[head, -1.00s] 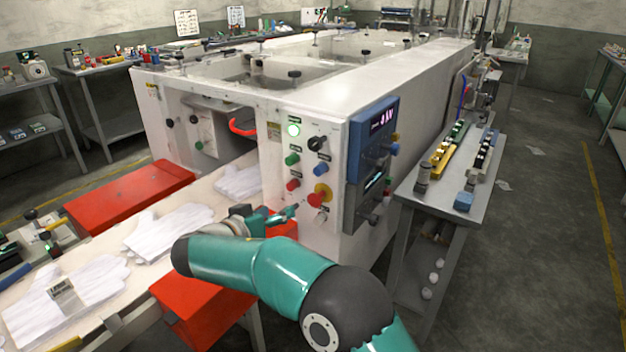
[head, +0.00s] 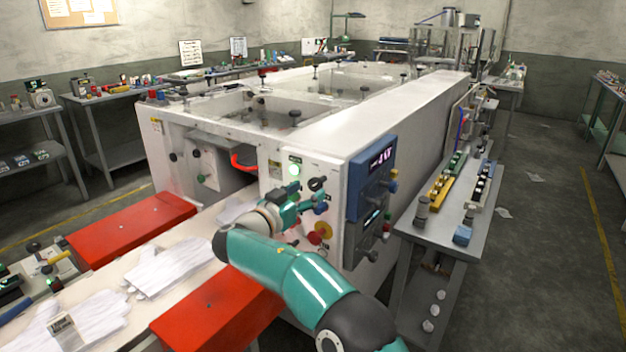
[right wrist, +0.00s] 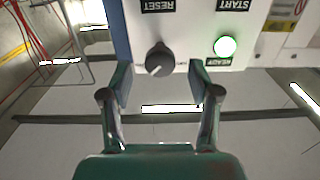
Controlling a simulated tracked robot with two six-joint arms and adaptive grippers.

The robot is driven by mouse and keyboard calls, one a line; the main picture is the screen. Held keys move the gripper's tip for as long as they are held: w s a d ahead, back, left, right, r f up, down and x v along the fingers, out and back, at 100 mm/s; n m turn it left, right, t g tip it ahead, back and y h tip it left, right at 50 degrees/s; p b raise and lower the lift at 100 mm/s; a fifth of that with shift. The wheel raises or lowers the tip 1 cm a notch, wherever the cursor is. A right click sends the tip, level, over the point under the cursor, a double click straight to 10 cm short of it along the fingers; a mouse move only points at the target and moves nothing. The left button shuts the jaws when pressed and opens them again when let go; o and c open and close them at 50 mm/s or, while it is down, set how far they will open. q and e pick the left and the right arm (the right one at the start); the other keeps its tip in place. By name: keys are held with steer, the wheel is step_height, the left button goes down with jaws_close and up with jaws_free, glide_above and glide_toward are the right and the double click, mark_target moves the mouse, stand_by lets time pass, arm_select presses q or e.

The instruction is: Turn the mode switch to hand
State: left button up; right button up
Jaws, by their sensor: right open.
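The mode switch is a black rotary knob (head: 317,184) on the white control panel, near the top and right of the lit green lamp. In the right wrist view the knob (right wrist: 160,56) shows upside down, with a pale pointer mark toward its lower left. My right gripper (head: 303,194) is in front of the panel, close to the knob. In the right wrist view its open fingers (right wrist: 160,84) stand to either side below the knob, apart and empty. I cannot tell if they touch the panel. My left gripper is not in view.
The lit green READY lamp (right wrist: 225,47) sits beside the knob. A red emergency stop on yellow (head: 320,232) and small buttons are lower on the panel, partly behind my gripper. A blue display box (head: 371,174) juts out at right. Red covers (head: 215,310) flank the glove conveyor.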

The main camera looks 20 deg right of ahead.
mark_target(313, 188)
steer(key=shift+p+x, duration=0.6)
steer(key=shift+x, duration=1.35)
steer(key=shift+c, duration=0.4)
steer(key=c, duration=1.1)
steer(key=shift+a, duration=0.1)
